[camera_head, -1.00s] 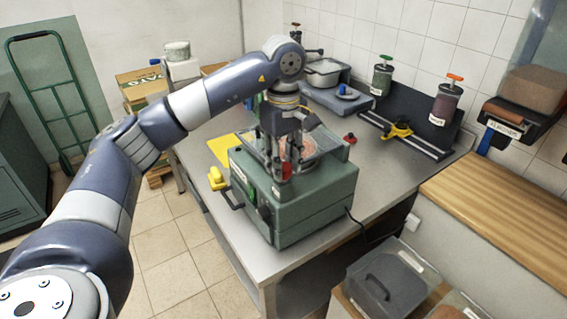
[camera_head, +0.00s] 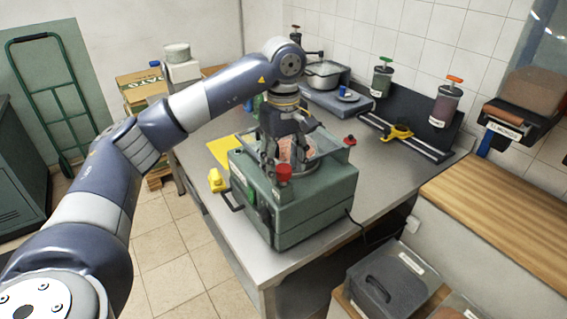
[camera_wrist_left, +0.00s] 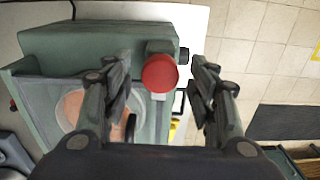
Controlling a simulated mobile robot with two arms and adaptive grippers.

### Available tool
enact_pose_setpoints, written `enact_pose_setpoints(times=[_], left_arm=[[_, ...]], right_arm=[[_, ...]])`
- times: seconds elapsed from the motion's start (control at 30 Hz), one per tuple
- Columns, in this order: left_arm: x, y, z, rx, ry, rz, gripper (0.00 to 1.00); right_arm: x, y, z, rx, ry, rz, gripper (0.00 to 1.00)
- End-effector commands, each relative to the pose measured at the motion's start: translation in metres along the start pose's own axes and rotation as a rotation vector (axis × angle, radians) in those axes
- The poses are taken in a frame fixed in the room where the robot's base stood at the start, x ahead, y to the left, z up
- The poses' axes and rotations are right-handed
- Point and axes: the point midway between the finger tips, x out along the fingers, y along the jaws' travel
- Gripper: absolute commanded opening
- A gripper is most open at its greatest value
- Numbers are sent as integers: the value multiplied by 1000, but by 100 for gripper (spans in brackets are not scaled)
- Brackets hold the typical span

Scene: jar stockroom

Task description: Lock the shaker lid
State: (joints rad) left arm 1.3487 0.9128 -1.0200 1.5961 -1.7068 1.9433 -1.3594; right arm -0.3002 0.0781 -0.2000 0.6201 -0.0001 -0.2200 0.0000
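The shaker (camera_head: 300,205) is a green box on the metal table, with a clear-windowed lid (camera_head: 322,150) lying on its top over pinkish contents. A red knob (camera_head: 284,172) stands at the near corner, and another red knob (camera_head: 350,140) is at the far right corner. My left gripper (camera_head: 281,160) is over the near knob, pointing down. In the left wrist view its fingers (camera_wrist_left: 160,78) are spread, with the red knob (camera_wrist_left: 160,73) in the gap and space on both sides. Whether the lid is latched cannot be told. My right gripper is not in view.
Jars with plungers (camera_head: 446,103) stand on a dark rack at the back right. The table right of the shaker is mostly clear.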

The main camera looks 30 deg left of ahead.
Motion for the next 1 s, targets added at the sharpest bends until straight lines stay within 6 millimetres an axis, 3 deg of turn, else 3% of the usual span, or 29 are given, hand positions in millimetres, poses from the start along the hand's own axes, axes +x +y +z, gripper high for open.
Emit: enact_pose_setpoints(times=[0.27, 0.7, 1.0], left_arm=[[-10, 0, 0, -1, 1, 1, 53], [-80, 1, -1, -2, 3, 4, 53], [-112, 0, 0, -1, 1, 2, 53]], right_arm=[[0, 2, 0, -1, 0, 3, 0], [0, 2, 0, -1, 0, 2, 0], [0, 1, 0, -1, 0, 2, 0]])
